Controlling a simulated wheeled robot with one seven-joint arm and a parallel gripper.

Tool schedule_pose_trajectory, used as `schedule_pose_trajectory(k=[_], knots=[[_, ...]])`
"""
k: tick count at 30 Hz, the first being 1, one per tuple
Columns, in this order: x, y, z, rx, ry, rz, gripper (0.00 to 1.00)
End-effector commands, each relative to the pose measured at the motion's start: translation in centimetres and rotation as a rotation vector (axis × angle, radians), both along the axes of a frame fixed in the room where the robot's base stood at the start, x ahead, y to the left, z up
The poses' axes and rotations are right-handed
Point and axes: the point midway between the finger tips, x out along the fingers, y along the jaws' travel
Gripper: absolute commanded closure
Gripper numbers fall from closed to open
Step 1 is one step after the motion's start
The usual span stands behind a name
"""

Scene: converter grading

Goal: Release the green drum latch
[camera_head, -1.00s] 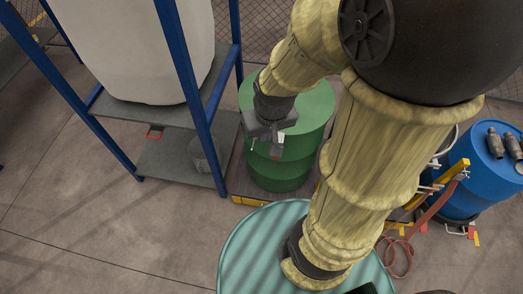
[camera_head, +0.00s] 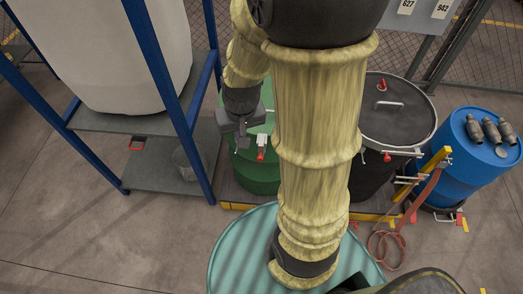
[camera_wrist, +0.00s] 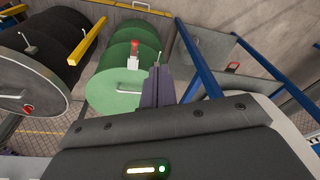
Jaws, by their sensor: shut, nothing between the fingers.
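The green drum (camera_head: 258,180) stands behind the teal round top, partly hidden by my arm in the head view. Its latch (camera_head: 261,154), a red lever with a white block, sits at the drum's rim. In the wrist view the green drum (camera_wrist: 113,92) shows its lid with a grey handle, and the red and white latch (camera_wrist: 133,61) stands upright at its edge. My gripper (camera_head: 242,143) is shut and empty, just left of the latch in the head view. In the wrist view its fingers (camera_wrist: 158,72) are to the right of the latch, apart from it.
A blue-framed rack (camera_head: 160,60) with a big white container stands close left. A black drum (camera_head: 395,115) with its own red lever is right of the green one. A blue drum (camera_head: 480,165) and an orange hose are further right. A teal round top (camera_head: 235,265) is in front.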

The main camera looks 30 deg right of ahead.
Motion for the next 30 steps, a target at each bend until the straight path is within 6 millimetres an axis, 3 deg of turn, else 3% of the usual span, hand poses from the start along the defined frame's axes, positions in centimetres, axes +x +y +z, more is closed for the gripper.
schedule_pose_trajectory(k=[1,6,13,17,30], knots=[[1.1,-1.1,-2.2,0.013,0.023,-0.056,1.00],[4.5,-5.1,-7.8,0.058,0.082,-0.251,1.00],[7.1,-10.2,-14.8,0.105,0.139,-0.466,1.00],[7.5,-11.3,-16.2,0.114,0.150,-0.513,1.00],[7.5,-11.4,-16.7,0.115,0.152,-0.516,1.00]])
